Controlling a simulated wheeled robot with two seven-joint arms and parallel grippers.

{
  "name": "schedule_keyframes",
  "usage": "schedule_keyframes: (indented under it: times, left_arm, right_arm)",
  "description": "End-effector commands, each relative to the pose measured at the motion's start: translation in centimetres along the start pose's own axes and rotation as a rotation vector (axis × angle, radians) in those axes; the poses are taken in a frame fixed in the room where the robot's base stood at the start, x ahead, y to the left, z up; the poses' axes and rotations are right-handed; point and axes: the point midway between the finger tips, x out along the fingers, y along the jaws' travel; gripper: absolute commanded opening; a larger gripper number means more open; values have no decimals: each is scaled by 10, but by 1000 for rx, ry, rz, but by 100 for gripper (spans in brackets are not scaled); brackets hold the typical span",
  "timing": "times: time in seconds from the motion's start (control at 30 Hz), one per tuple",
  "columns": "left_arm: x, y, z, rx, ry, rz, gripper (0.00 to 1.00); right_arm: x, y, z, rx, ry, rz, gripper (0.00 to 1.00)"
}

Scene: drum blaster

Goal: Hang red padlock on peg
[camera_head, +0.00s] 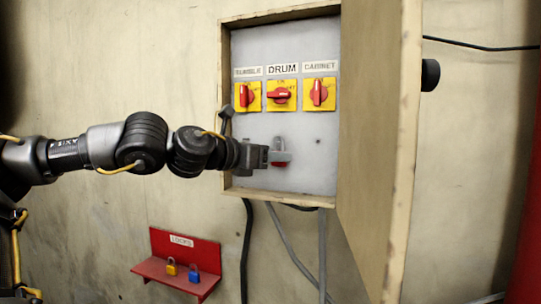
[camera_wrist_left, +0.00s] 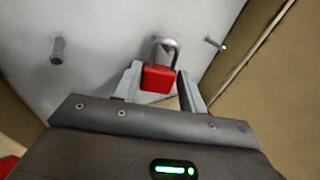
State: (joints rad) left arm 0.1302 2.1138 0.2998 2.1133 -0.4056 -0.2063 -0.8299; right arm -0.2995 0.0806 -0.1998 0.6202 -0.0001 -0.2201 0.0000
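The red padlock (camera_wrist_left: 158,78) is upright between the fingers of my left gripper (camera_wrist_left: 161,80), which appear to touch both its sides. Its silver shackle is up against the grey back panel, with something dark, perhaps a peg, inside the loop. I cannot tell whether it hangs on that. In the head view the padlock (camera_head: 280,164) is partly hidden by my left gripper (camera_head: 277,155), low in the cabinet. Other pegs stick out to the left (camera_wrist_left: 58,50) and right (camera_wrist_left: 215,43) in the wrist view. My right gripper is out of view.
The wooden cabinet (camera_head: 228,95) has an open door (camera_head: 378,150) close on the right. Red switches on yellow plates (camera_head: 281,95) sit above the gripper. A red locks shelf (camera_head: 158,268) below holds a yellow padlock (camera_head: 171,267) and a blue padlock (camera_head: 194,273). Cables (camera_head: 246,250) hang under the cabinet.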

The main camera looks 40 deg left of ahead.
Motion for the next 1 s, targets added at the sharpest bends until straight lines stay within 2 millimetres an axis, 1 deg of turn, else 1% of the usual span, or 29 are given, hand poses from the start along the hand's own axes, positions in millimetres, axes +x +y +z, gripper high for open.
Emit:
schedule_keyframes:
  times: [0.03, 0.1, 1.0]
  left_arm:
    - [1, 3, -2, -3, 4, 8, 54]
    - [1, 4, -2, -3, 4, 10, 61]
    - [0, 6, 1, -3, -5, 16, 61]
  right_arm:
    - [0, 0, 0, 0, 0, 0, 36]
    - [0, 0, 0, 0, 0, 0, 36]
    - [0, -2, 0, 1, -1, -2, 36]
